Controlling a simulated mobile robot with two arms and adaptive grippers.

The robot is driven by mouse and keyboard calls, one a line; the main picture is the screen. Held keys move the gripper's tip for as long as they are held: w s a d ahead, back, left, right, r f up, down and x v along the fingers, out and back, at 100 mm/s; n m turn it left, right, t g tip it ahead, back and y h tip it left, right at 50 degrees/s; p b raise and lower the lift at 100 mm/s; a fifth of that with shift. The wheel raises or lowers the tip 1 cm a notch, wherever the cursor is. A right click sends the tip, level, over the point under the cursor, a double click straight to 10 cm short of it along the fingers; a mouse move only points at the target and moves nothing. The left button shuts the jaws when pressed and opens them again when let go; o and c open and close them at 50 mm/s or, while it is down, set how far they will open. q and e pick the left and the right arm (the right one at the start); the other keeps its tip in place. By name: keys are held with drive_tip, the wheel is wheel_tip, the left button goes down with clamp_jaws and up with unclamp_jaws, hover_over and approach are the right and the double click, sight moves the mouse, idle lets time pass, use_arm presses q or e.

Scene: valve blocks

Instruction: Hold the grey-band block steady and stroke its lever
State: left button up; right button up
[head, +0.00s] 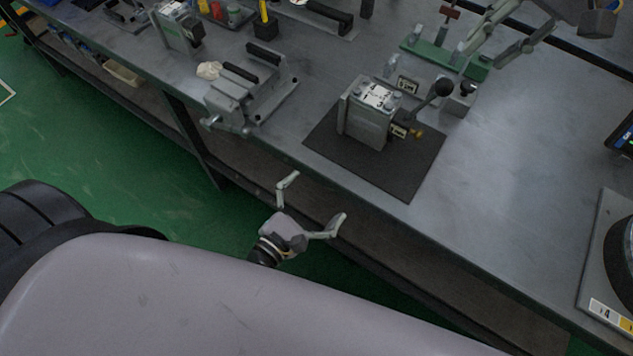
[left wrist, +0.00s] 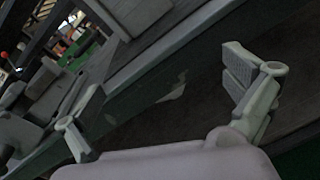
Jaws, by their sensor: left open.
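A grey valve block (head: 368,118) stands upright on a dark mat (head: 405,181) near the table's front edge. Its lever ends in a black ball knob (head: 443,88) raised to the right; a small brass fitting shows below it. I cannot clearly make out the band's colour. My left gripper (head: 312,205) is open and empty, in front of the table edge and short of the block. Its spread fingers also show in the left wrist view (left wrist: 165,108), with nothing between them. My right gripper (head: 486,57) is at the upper right, fingers apart, beyond the knob near a green plate.
A grey clamp-like fixture (head: 243,96) with black bars stands left of the mat. The green plate (head: 430,55) with metal posts lies behind the block. Another block (head: 177,24) stands at the back left. The tabletop (head: 520,170) right of the mat is clear.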

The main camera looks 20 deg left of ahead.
use_arm(q)
wheel_tip(320, 180, up, 6)
drive_tip(key=n+t, duration=0.1)
drive_tip(key=n, duration=0.4)
approach(362, 126)
drive_tip(key=x, duration=0.9)
drive_tip(key=shift+w, duration=0.4)
drive_tip(key=shift+c, duration=0.4)
